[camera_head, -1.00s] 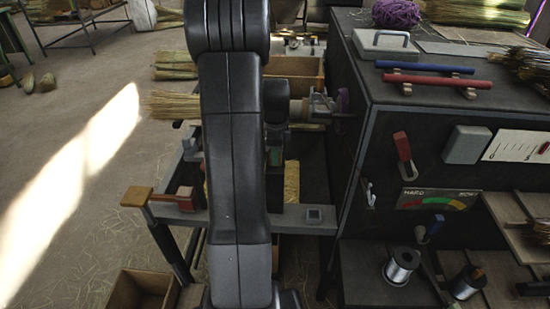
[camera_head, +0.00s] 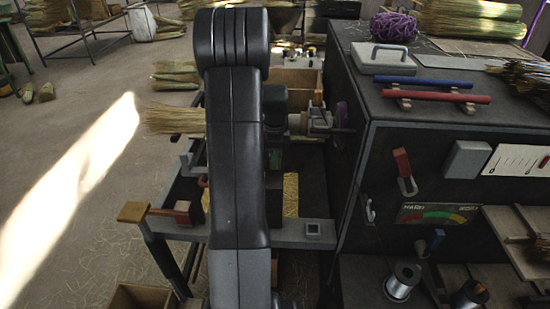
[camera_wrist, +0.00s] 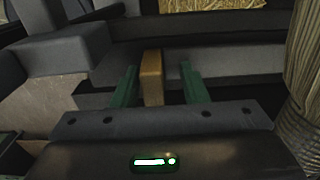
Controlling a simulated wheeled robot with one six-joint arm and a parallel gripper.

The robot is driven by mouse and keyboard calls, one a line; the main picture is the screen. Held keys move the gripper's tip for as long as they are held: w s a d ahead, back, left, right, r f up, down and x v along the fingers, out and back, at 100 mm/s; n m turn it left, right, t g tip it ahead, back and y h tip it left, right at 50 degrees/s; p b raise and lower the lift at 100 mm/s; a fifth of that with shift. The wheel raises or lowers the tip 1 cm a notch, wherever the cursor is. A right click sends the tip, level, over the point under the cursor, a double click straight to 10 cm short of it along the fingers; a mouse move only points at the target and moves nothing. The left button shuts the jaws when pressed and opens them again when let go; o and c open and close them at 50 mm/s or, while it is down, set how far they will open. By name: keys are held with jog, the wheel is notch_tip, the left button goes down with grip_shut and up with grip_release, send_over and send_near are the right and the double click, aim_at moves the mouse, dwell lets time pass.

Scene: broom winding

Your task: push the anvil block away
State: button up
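My gripper (camera_wrist: 162,85) has two green fingers spread apart in the wrist view. An upright brown strip (camera_wrist: 152,78) stands between them, with a gap on each side, so nothing is gripped. A large grey stepped block (camera_wrist: 55,48) is left of the fingers and may be the anvil block; I cannot tell for sure. It looks apart from the fingers. In the head view my arm hides the gripper and most of the winding bench's middle.
A straw broom head (camera_head: 170,119) sticks out left of the bench; bound straw (camera_wrist: 305,85) also fills the wrist view's right edge. The dark cabinet (camera_head: 345,185) closes off the right side. A brown-ended handle (camera_head: 133,212) juts left. Floor at left is mostly clear.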

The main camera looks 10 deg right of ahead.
notch_tip(320, 180, up, 14)
jog(key=shift+b, duration=0.35)
jog(key=shift+s+f, duration=0.1)
dwell(0.4)
notch_tip(320, 180, down, 14)
jog(key=shift+s+a+p, duration=0.1)
jog(key=shift+p, duration=0.25)
jog(key=shift+s, duration=0.15)
jog(key=shift+r, duration=0.2)
